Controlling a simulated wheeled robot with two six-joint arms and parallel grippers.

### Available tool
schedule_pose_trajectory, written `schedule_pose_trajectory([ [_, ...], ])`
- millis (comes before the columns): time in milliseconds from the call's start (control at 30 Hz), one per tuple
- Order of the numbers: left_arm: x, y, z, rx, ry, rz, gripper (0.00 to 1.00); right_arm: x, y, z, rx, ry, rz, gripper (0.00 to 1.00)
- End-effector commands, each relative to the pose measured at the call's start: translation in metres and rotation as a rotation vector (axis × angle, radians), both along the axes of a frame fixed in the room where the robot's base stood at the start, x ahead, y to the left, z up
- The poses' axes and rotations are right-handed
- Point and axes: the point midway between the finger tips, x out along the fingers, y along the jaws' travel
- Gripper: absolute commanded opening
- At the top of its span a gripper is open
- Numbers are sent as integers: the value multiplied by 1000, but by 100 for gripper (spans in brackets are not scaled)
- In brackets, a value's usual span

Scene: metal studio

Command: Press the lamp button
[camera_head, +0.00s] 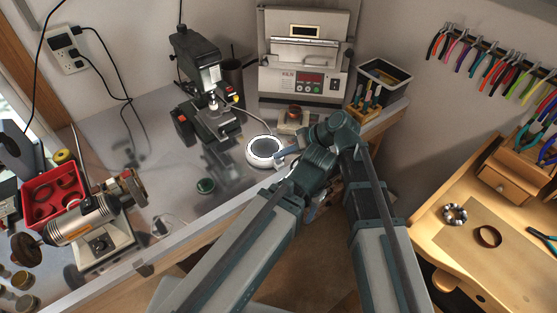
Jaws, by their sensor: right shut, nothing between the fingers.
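My right gripper (280,158) is shut and empty at the disc's right edge, pointing left. Whether it touches the disc cannot be told. My left arm (255,240) comes up from the bottom, and its gripper is hidden behind the arm links.
A black microscope-like machine (209,100) stands behind and left of the disc. A grey oven (304,60) and a plier stand (366,98) are at the back. A polishing motor (90,222) and red tray (54,193) are at left. A wooden workbench (475,235) is at right.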

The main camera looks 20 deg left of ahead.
Motion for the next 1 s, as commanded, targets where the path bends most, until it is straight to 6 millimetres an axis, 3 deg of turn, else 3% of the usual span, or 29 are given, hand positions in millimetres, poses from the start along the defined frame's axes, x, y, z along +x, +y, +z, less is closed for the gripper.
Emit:
schedule_pose_trajectory([
  [267, 0, 0, -9, 0, 0, 0, 56, 0, 0, -9, 0, 0, 0, 0],
  [1000, 0, 0, -11, 0, 0, 0, 56, 0, 0, -11, 0, 0, 0, 0],
])
